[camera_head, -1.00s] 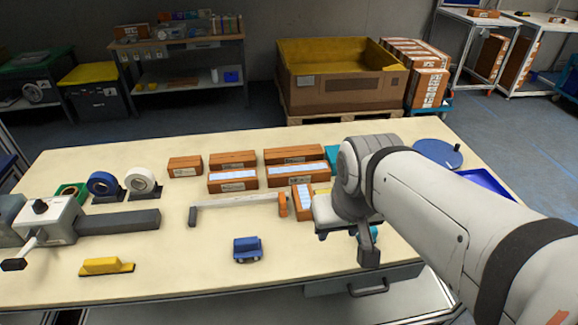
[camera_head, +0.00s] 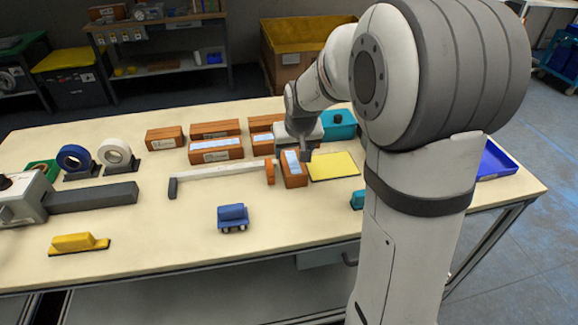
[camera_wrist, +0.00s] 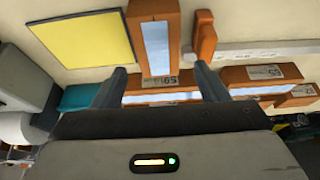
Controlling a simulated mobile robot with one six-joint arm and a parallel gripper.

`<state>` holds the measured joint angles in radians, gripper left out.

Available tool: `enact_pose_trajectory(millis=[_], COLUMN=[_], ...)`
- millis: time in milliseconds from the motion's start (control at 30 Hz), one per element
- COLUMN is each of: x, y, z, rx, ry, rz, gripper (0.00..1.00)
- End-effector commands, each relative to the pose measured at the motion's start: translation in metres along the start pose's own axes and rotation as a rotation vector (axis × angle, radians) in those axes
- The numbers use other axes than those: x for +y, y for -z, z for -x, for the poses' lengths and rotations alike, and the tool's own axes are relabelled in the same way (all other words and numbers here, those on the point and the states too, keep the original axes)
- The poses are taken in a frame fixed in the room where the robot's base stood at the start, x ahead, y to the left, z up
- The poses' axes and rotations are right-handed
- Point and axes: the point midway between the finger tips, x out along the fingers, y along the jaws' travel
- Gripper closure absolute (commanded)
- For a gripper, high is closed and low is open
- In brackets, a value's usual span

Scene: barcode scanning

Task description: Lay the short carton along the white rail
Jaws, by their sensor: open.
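The white rail (camera_head: 222,179) lies across the table, with a dark block at its left end and an orange block (camera_head: 270,172) at its right end. It also shows in the wrist view (camera_wrist: 245,54). An orange-brown carton (camera_head: 293,168) with a pale top strip lies just right of the orange block, pointing front to back, crosswise to the rail. The smallest-looking carton (camera_head: 165,138) stands at the left of the back group. My gripper (camera_head: 297,148) is open above the far end of the crosswise carton; in the wrist view this carton (camera_wrist: 157,40) lies between the fingers' lines.
Several longer cartons (camera_head: 216,149) stand behind the rail. A yellow mat (camera_head: 333,166) lies right of the crosswise carton, with a teal box (camera_head: 338,125) behind it. A blue block (camera_head: 233,217) and yellow block (camera_head: 78,243) are in front. The front middle of the table is mostly clear.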

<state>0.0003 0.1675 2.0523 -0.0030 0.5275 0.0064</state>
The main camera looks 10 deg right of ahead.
Motion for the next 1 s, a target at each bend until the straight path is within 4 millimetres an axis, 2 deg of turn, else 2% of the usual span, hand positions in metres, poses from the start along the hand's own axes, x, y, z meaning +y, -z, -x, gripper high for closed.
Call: enact_pose_trajectory(millis=[500,1000], x=[0.002,0.002], y=[-0.003,-0.003], z=[-0.063,-0.067], rx=[-0.004,-0.001], ry=[0.001,0.001], rz=[0.002,0.002], gripper=[0.33,0.33])
